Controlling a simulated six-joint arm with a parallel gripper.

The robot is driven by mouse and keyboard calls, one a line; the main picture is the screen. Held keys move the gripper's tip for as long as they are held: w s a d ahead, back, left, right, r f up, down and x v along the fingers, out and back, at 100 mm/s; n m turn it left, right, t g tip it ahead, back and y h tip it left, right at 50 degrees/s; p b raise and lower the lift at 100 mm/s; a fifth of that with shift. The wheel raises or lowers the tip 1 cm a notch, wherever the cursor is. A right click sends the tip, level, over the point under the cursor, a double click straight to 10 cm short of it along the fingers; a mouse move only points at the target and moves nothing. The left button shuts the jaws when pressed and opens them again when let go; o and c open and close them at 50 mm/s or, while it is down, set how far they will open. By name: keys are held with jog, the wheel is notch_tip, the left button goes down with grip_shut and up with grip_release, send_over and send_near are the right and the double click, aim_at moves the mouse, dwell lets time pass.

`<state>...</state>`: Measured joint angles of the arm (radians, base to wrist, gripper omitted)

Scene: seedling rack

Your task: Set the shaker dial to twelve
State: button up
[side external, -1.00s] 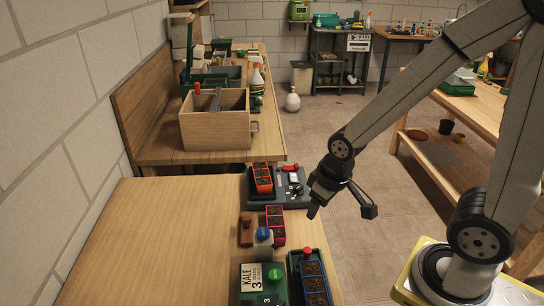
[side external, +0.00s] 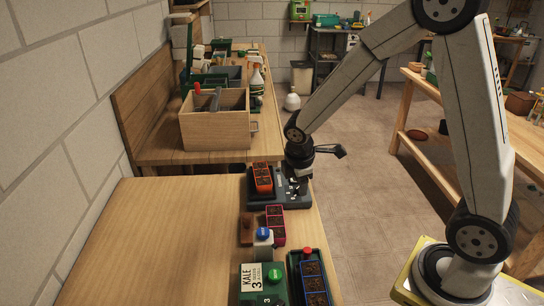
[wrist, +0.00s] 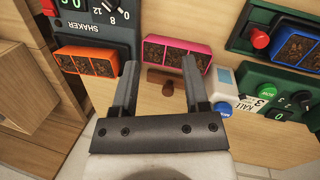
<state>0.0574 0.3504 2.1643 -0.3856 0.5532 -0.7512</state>
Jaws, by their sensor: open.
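The shaker (side external: 293,202) is a dark grey unit at the far right corner of the near bench, with an orange seedling tray (side external: 263,179) on its left part. In the wrist view the shaker (wrist: 88,38) is at the upper left, cut by the frame. Its lettering and some dial numbers show, including 8 and 12; the dial's setting cannot be read. My gripper (side external: 303,188) is over the shaker's right side and hides part of its controls. In the wrist view my gripper (wrist: 159,63) is open, with nothing held between its fingers.
The green KALE box (side external: 275,286) and a blue seedling tray (side external: 314,278) are at the front. The bench's left side is clear. A wooden box (side external: 213,132) stands behind.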

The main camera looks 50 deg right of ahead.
aim_at(298, 188)
jog(key=w+d+f+n+h, duration=0.2)
jog(key=w+d+n, duration=0.3)
jog(key=n, duration=0.2)
jog(key=shift+w+f+g, duration=0.15)
jog(key=shift+w+g, duration=0.15)
jog(key=shift+w, duration=0.1)
jog(key=shift+d, duration=0.1)
jog(key=shift+x, duration=3.9)
jog(key=shift+c, duration=0.2)
grip_shut()
